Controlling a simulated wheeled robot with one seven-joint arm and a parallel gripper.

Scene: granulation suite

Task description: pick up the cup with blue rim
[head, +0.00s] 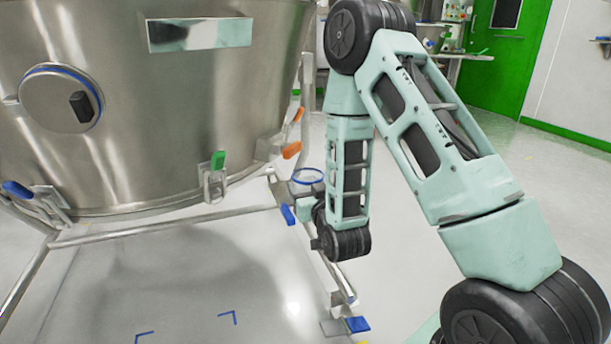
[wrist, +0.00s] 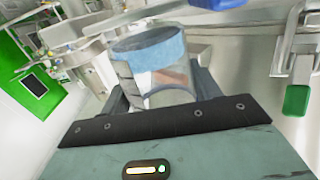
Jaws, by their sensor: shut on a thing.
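The cup with blue rim (head: 307,177) is in the middle of the head view, beside the steel vessel's frame. It looks clear with a blue band around its top. In the wrist view the cup (wrist: 150,50) sits between the two fingers, its blue rim away from the palm. My gripper (wrist: 163,85) is shut on it. In the head view my gripper (head: 307,197) is small and partly hidden by my own arm. I cannot tell what, if anything, is under the cup.
A large steel vessel (head: 160,110) fills the left, on a tubular frame (head: 165,226) with blue, green and orange handles close to the cup. Blue corner marks (head: 228,316) are on the open floor below. A green door (head: 510,50) and a bench (head: 465,56) stand behind.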

